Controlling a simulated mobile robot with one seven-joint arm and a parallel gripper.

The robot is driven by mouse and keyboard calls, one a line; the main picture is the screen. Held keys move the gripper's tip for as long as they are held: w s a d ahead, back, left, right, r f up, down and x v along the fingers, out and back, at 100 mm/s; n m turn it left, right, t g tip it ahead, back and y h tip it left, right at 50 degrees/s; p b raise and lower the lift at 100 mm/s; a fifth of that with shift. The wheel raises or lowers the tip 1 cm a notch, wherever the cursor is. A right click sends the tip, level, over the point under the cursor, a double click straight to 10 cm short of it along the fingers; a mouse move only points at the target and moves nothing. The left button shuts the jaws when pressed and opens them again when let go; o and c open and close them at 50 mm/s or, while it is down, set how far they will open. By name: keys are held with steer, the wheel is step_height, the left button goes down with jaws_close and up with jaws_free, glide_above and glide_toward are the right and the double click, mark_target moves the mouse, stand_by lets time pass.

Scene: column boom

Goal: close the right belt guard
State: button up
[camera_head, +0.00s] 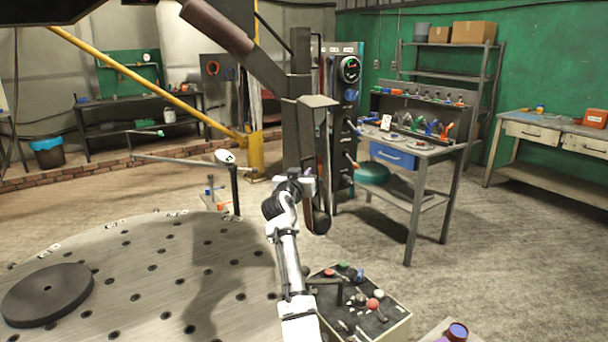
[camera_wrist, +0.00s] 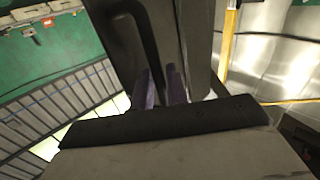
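The column (camera_head: 299,135) stands in the middle of the head view, with dark grey upright panels on it. I cannot tell for certain which panel is the right belt guard. My gripper (camera_head: 308,184) is at the column's lower front, against or just before the panels. In the wrist view, a dark panel (camera_wrist: 197,50) with a black handle-like bar (camera_wrist: 122,35) fills the upper middle. The two fingers of my gripper (camera_wrist: 161,88) point at this panel with a narrow dark gap between them. I cannot tell whether they hold the bar.
A round perforated plate (camera_head: 160,270) with a dark disc (camera_head: 48,293) lies at lower left. A control box (camera_head: 365,305) with knobs stands beside my arm. A workbench (camera_head: 420,150) with a blue drawer is to the right. Floor between this bench and the control box is clear.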

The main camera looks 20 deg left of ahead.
steer(key=shift+c, duration=0.4)
jaws_close()
